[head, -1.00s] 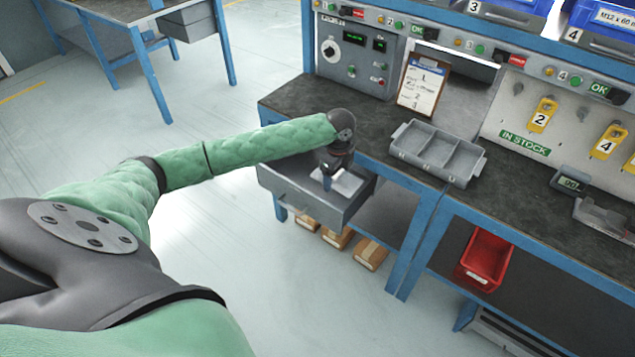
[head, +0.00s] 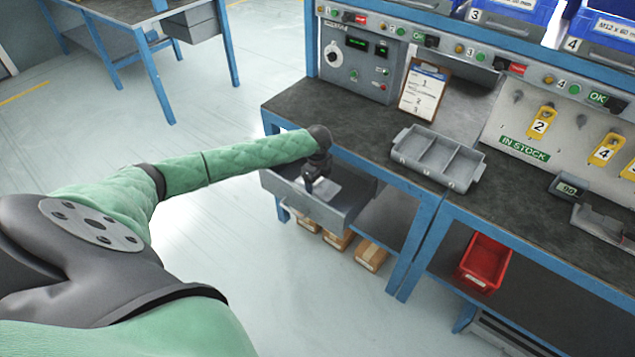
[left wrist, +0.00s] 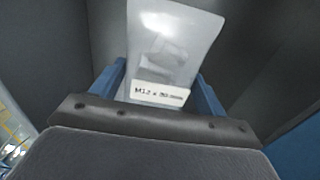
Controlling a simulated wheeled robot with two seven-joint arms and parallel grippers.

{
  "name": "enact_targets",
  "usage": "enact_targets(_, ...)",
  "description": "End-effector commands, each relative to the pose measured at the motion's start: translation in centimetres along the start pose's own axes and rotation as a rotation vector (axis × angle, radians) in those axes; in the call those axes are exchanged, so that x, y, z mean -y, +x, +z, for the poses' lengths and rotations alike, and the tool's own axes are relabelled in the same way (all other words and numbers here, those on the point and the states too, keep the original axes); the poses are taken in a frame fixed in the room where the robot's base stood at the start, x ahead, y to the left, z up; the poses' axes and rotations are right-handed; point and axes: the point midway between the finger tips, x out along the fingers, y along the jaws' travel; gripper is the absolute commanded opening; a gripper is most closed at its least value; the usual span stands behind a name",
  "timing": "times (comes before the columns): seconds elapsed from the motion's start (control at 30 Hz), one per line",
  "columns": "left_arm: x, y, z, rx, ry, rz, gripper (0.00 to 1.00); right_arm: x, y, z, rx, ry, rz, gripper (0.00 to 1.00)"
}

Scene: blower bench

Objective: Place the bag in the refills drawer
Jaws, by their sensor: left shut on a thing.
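The bag (left wrist: 170,50) is clear plastic with pale pieces inside and a white label starting "M12"; the rest of the label is blurred. My left gripper (left wrist: 160,88) is shut on the bag's labelled end between its blue fingers. In the head view, the left gripper (head: 309,186) points down at the open grey drawer (head: 330,216) under the bench. The bag shows there as a pale patch (head: 326,189) beside the gripper, within the drawer's outline. I cannot tell whether it touches the drawer floor. My right gripper is out of view.
A grey three-part tray (head: 438,158) and a clipboard (head: 422,92) stand on the bench (head: 375,135) above the drawer. Cardboard boxes (head: 370,254) lie below, and a red bin (head: 484,263) is on the lower right. The floor left of the drawer is clear.

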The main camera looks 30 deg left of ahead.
Motion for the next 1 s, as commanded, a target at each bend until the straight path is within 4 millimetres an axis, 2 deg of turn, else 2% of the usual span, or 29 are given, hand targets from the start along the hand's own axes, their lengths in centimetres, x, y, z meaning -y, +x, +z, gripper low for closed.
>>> enact_targets(0.1,0.1,0.7,0.1,0.001,-0.001,-0.001,0.38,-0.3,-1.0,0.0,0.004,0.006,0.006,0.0)
enact_targets(0.43,0.1,0.9,0.1,0.001,-0.001,-0.001,0.38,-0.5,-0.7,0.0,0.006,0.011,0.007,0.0)
enact_targets(0.47,0.0,1.0,0.1,0.001,-0.001,-0.001,0.78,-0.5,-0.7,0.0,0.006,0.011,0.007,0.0)
enact_targets(0.57,0.0,1.0,0.1,0.001,-0.001,-0.001,0.96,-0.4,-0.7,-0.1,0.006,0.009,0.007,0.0)
enact_targets(0.87,0.0,0.9,0.1,0.001,0.0,-0.001,0.96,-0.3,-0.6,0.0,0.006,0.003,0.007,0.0)
enact_targets(1.0,0.1,-0.1,0.0,0.001,0.0,-0.003,0.96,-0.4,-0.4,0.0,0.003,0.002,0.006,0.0)
